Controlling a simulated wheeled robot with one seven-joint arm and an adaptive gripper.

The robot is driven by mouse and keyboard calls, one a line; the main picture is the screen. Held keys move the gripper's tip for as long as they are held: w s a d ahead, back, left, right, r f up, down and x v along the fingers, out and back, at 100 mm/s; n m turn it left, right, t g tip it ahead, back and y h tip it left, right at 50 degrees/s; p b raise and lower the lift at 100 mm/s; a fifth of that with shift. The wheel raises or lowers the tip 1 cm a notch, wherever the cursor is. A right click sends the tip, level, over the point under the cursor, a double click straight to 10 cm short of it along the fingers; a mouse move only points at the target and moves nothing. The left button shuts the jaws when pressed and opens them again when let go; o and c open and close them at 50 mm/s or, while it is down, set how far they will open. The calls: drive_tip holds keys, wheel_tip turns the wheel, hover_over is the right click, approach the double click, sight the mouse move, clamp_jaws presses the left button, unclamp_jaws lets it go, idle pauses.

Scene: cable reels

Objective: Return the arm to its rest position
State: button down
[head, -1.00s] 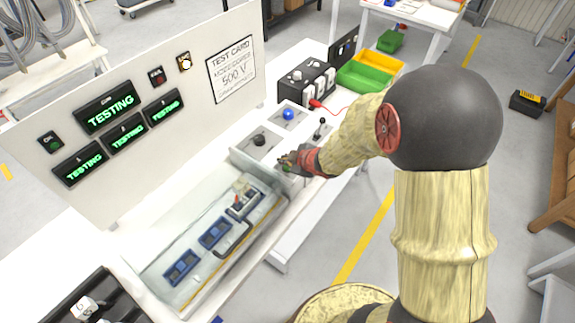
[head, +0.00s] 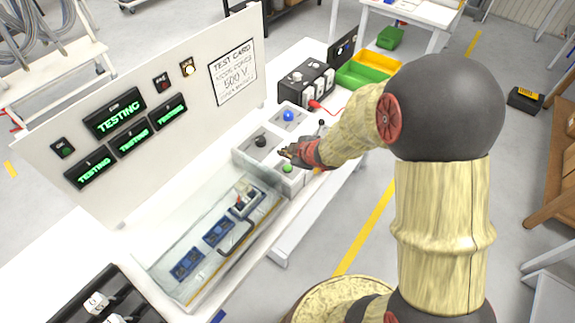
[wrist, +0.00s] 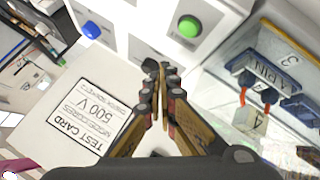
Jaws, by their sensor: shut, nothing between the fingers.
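My gripper (head: 288,152) is shut and empty, just above the white control box (head: 241,157) on the bench in the head view. The box carries a green button (head: 288,168), a blue button (head: 288,116), a black knob (head: 260,141) and a small lever. In the wrist view my gripper (wrist: 163,72) has its fingers together, apart from the green button (wrist: 189,26) and the blue button (wrist: 91,29). My arm reaches in from the right of the head view.
A white panel (head: 200,125) stands behind with green "TESTING" displays (head: 115,120), a lit amber lamp (head: 188,69) and a test card (head: 233,72). A clear-covered tray (head: 160,280) holds blue sockets. Green and yellow bins (head: 362,76) stand at the back.

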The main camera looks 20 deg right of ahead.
idle(0.7)
drive_tip(key=s+d+f+m+g+h, duration=0.3)
drive_tip(key=s+d+m+h, duration=0.15)
drive_tip(key=s+d, duration=0.3)
drive_tip(key=s+d+r+m+g+b, duration=0.1)
drive_tip(key=s+d+r+m+g, duration=0.1)
drive_tip(key=s+r+m, duration=0.3)
drive_tip(key=s+a+r+m+t+y+b, duration=0.1)
drive_tip(key=s+a+r+b, duration=0.3)
drive_tip(key=s+r, duration=0.2)
drive_tip(key=s+a+r+m+b, duration=0.2)
drive_tip(key=s+a+r, duration=0.3)
drive_tip(key=s, duration=0.6)
drive_tip(key=shift+r+t+y+b, duration=0.4)
drive_tip(key=shift+r+b, duration=0.35)
drive_tip(key=shift+b, duration=0.15)
